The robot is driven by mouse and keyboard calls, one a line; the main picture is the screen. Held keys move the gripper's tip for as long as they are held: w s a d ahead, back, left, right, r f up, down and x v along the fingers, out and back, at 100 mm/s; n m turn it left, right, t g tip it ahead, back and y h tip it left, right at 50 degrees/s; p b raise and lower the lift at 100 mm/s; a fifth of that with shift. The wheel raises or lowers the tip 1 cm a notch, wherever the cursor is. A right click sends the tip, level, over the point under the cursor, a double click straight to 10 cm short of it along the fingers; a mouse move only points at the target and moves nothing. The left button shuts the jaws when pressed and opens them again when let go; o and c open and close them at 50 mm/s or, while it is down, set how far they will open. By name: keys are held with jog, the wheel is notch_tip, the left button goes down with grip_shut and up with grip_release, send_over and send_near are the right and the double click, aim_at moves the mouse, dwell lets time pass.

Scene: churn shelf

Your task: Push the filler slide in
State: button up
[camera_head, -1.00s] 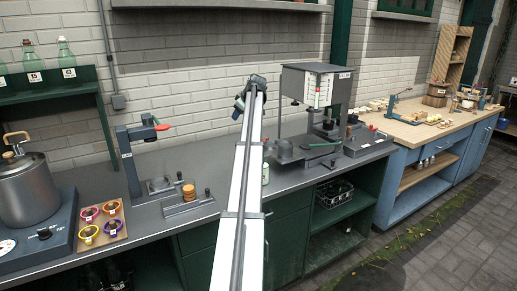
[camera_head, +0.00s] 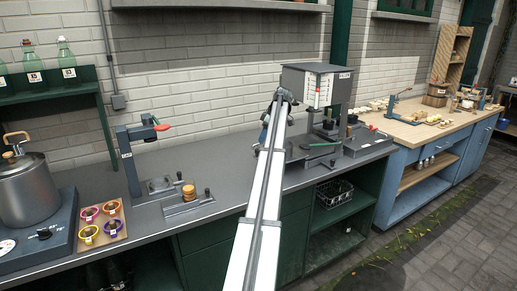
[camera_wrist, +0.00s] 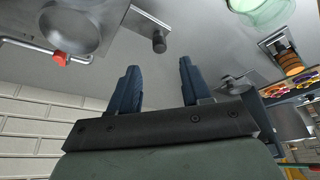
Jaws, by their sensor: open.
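My gripper (camera_wrist: 158,78) is open and empty in the wrist view, its two blue-grey fingers spread apart above the grey bench. The filler (camera_head: 318,88), a grey box with a red-marked gauge, stands at the back of the bench in the head view. My arm hides part of its front, so the slide's position is unclear there.
A red knob (camera_wrist: 60,57) is at left in the wrist view. A green glass vessel (camera_wrist: 262,8) stands at the top edge.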

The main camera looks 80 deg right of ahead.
jog(key=x, duration=0.7)
jog(key=shift+w+f, duration=0.1)
jog(key=shift+f, duration=0.05)
grip_shut()
dwell(0.3)
